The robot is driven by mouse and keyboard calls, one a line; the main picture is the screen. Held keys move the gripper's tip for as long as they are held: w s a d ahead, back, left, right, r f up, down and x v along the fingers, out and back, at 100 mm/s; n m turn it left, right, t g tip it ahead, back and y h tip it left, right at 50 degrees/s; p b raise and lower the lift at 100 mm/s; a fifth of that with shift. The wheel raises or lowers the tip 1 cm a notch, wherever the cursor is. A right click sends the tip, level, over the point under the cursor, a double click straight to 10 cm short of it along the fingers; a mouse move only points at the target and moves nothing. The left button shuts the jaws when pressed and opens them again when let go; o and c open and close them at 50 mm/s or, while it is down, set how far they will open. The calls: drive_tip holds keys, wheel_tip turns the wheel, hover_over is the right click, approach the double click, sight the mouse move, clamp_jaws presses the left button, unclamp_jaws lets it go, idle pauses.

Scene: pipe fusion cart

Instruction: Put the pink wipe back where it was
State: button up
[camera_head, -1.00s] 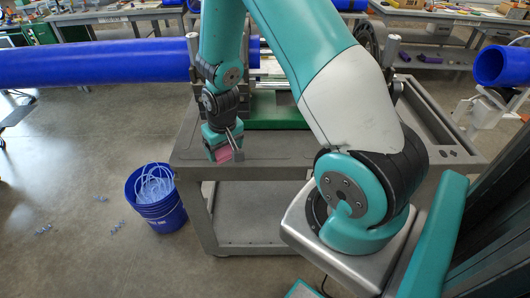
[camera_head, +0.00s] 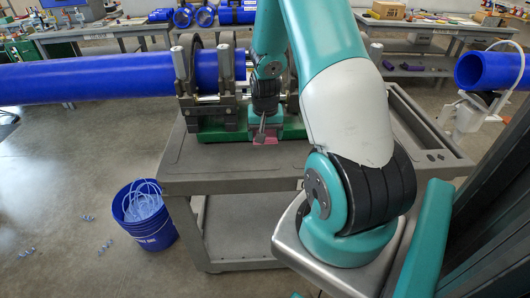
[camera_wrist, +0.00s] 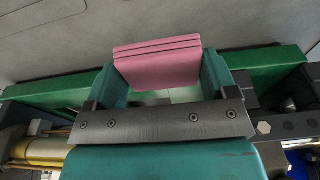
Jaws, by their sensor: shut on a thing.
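The pink wipe (camera_wrist: 158,64) is a folded, layered pad. It sits between the two teal fingers of my gripper (camera_wrist: 168,78) in the wrist view, and the fingers are shut on it. In the head view my gripper (camera_head: 264,136) is at the front of the green machine base on the cart, with a little of the pink wipe (camera_head: 266,141) showing below it. I cannot tell whether the wipe touches anything beneath it.
The grey cart (camera_head: 225,178) has a bare front top. The fusion machine's clamps (camera_head: 190,85) hold a long blue pipe (camera_head: 95,77) at the left. The green base (camera_wrist: 272,66) lies close behind the gripper. A blue bucket (camera_head: 150,232) stands on the floor at left.

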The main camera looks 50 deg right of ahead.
sight(265, 159)
wheel_tip(265, 159, down, 8)
drive_tip(key=shift+f+p, duration=0.15)
drive_tip(key=shift+p, duration=0.3)
drive_tip(key=shift+f, duration=0.1)
drive_tip(key=o, duration=0.8)
